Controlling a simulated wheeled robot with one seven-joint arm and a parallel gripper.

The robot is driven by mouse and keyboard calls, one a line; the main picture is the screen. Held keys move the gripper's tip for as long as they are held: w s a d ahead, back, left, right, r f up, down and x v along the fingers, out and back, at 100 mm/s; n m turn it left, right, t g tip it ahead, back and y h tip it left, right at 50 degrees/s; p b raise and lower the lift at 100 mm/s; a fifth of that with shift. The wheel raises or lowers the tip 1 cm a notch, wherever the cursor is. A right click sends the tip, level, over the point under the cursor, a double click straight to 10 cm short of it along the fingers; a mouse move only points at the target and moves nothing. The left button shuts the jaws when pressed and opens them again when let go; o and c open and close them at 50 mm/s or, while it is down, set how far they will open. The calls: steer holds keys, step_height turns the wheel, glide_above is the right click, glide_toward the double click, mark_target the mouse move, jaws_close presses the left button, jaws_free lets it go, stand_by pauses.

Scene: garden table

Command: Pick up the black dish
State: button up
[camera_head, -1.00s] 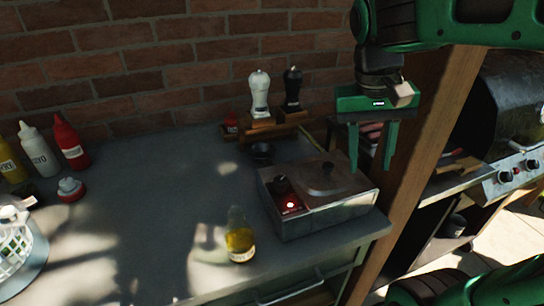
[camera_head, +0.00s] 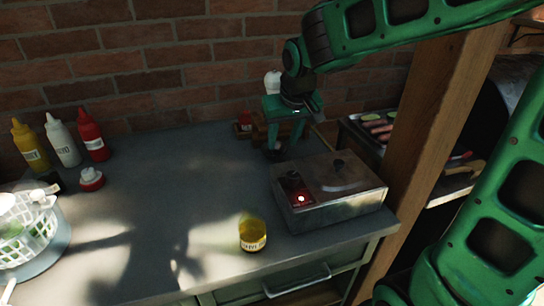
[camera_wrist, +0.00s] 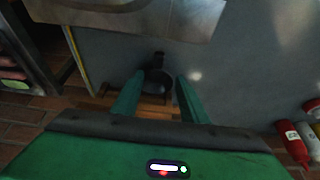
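The black dish (camera_head: 274,154) is small and dark and sits on the grey counter, left of the metal box's back corner. My gripper partly hides it in the head view. In the wrist view the dish (camera_wrist: 157,82) shows between and beyond the two green fingers, with a dark narrow part sticking up from it. My gripper (camera_head: 285,143) points down over the dish, fingers apart; it also shows in the wrist view (camera_wrist: 159,84). The fingers are open with nothing clearly gripped. I cannot tell whether they touch the dish or how far above it they are.
A metal box with a lid (camera_head: 330,190) stands close at the right. A wooden rack (camera_head: 262,128) and a white mill (camera_head: 272,82) are behind the gripper, near the brick wall. A yellow jar (camera_head: 253,234) stands in front. The counter's middle is clear.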

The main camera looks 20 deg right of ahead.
mark_target(280, 157)
steer(key=shift+d+x, duration=0.2)
steer(key=shift+x, duration=3.65)
steer(key=shift+c, duration=0.4)
jaws_close()
